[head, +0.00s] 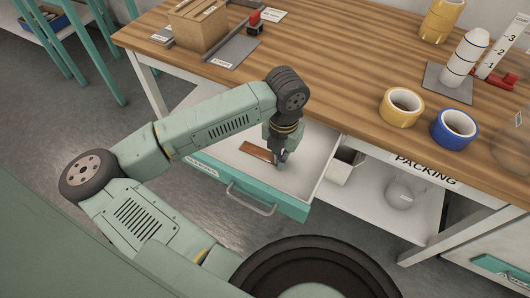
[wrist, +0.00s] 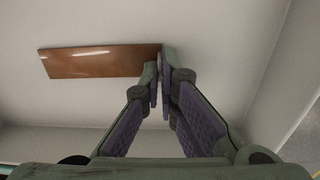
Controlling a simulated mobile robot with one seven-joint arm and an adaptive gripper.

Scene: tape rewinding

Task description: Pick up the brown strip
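The brown strip (head: 259,151) lies in the pulled-out white drawer (head: 306,184) under the workbench. In the wrist view the strip (wrist: 98,61) runs flat and level from the upper left to my fingertips. My gripper (head: 280,158) reaches down into the drawer at the strip's right end. In the wrist view my gripper's fingertips (wrist: 160,82) are close together, with only a narrow gap between them. The strip's right end meets the tips. I cannot tell whether that end is pinched between the fingers or lies just behind them.
The drawer has a teal front and a grey handle (head: 252,200). Above it is the wooden bench top (head: 330,75) with yellow tape (head: 402,106), blue tape (head: 455,128), a cardboard box (head: 200,27) and a white bottle (head: 464,58).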

